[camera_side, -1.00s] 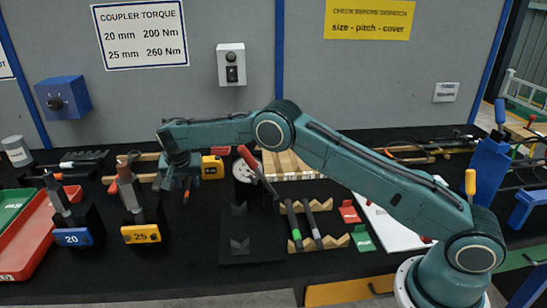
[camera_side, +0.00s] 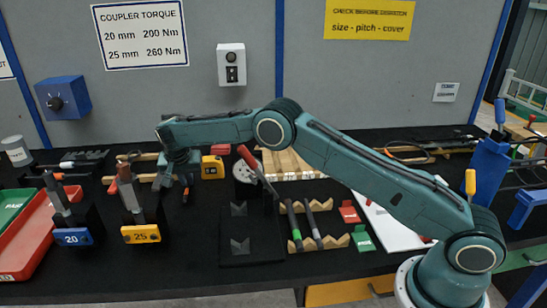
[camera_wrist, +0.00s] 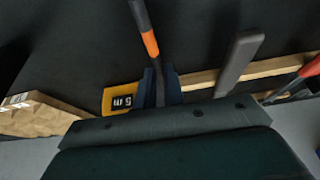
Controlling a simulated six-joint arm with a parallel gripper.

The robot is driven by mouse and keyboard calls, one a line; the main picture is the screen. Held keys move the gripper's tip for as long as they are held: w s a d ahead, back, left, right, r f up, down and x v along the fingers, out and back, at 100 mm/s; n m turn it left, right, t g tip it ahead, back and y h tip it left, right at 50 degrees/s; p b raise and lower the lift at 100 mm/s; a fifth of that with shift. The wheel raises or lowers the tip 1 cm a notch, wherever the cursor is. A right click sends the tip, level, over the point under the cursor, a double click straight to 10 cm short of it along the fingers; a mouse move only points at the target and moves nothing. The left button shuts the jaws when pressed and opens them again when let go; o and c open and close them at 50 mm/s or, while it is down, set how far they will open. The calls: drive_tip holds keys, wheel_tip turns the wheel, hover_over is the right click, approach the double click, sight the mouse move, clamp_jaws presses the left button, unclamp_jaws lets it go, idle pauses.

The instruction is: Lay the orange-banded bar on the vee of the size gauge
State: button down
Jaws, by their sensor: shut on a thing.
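My gripper (camera_wrist: 160,88) is shut on a dark bar with an orange band (camera_wrist: 150,43); the bar runs from between the fingers to the top edge of the wrist view. In the side view my gripper (camera_side: 174,186) is low over the black bench, left of the gauge; the bar is hard to make out there. The size gauge appears to be the black base (camera_side: 262,248) with two grey vees, a near one (camera_side: 240,246) and a far one (camera_side: 239,209). Both vees are empty. A red-handled lever and round dial (camera_side: 245,171) stand behind them.
A green-banded bar (camera_side: 295,226) and another bar (camera_side: 313,226) lie on notched wooden rests right of the gauge. A yellow tape measure (camera_side: 212,167) sits close right of my gripper. Upright tools stand by the 20 (camera_side: 73,237) and 25 (camera_side: 141,234) blocks to the left.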

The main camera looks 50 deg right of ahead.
sight(188, 184)
wheel_tip(188, 184, up, 9)
idle(0.6)
drive_tip(key=shift+r, duration=0.15)
idle(0.5)
drive_tip(key=s+d+r+n+t+y, duration=0.1)
drive_tip(key=s+d+r+n, duration=0.1)
drive_tip(key=s+d+r, duration=0.3)
drive_tip(key=s+d+r+n, duration=0.1)
drive_tip(key=s+r+n, duration=0.2)
drive_tip(key=r, duration=0.4)
drive_tip(key=s+r+n+y, duration=0.2)
drive_tip(key=s+r+n, duration=0.1)
drive_tip(key=s, duration=1.2)
drive_tip(key=shift+s+n, duration=0.2)
drive_tip(key=shift+n, duration=0.3)
drive_tip(key=s+a+f+m+g+h, duration=0.1)
drive_tip(key=s+a+m+h, duration=0.1)
drive_tip(key=a+m, duration=0.7)
drive_tip(key=shift+a+f+h, duration=0.2)
drive_tip(key=shift+a+h, duration=0.3)
drive_tip(key=shift+a, duration=0.2)
